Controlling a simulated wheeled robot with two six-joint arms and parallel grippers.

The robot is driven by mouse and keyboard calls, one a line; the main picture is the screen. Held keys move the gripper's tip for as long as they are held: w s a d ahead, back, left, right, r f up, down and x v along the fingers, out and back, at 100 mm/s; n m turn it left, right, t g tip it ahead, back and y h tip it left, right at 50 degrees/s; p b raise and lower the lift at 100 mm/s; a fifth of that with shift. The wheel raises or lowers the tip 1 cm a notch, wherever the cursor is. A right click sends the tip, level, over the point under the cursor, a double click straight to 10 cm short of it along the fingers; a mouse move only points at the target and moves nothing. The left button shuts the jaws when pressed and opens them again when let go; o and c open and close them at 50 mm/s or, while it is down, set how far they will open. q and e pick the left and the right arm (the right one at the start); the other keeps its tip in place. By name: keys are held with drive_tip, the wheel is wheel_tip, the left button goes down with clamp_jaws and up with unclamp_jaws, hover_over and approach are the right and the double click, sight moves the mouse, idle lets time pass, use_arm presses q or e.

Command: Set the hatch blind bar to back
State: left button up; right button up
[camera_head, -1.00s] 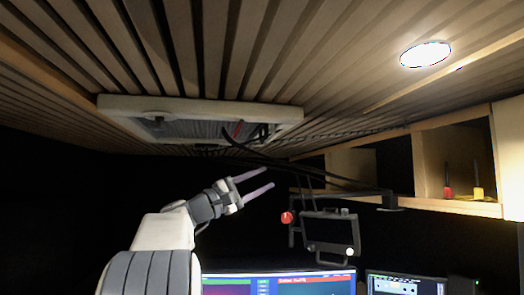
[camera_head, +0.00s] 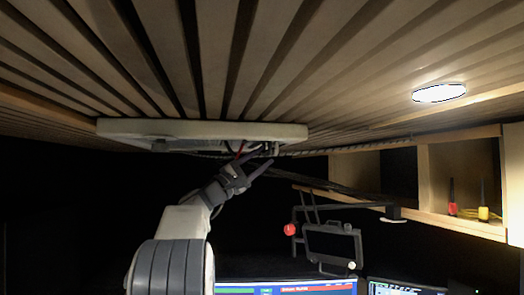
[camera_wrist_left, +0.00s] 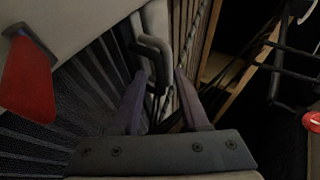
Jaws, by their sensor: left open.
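The roof hatch's pale frame (camera_head: 202,129) is set in the slatted ceiling, seen almost edge-on in the head view. My left gripper (camera_head: 256,160) is just under its near right part. In the left wrist view, the gripper (camera_wrist_left: 161,88) is open, with its two fingers apart. A grey bent handle-like bar (camera_wrist_left: 151,45) shows just beyond and between the fingertips; I cannot tell whether they touch it. It may be the blind bar. A ribbed dark panel (camera_wrist_left: 75,90) lies left of it, with a red tab (camera_wrist_left: 27,78) at far left. My right gripper is out of view.
A black monitor on an arm (camera_head: 333,244) with a red knob (camera_head: 290,230) hangs to the right of my arm. Wooden shelves (camera_head: 440,170) line the right side. Lit screens (camera_head: 285,287) stand below. A round ceiling lamp (camera_head: 438,93) is at upper right.

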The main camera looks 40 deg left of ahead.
use_arm(q)
drive_tip(key=shift+w, duration=0.15)
drive_tip(key=shift+c, duration=0.3)
clamp_jaws()
idle(1.1)
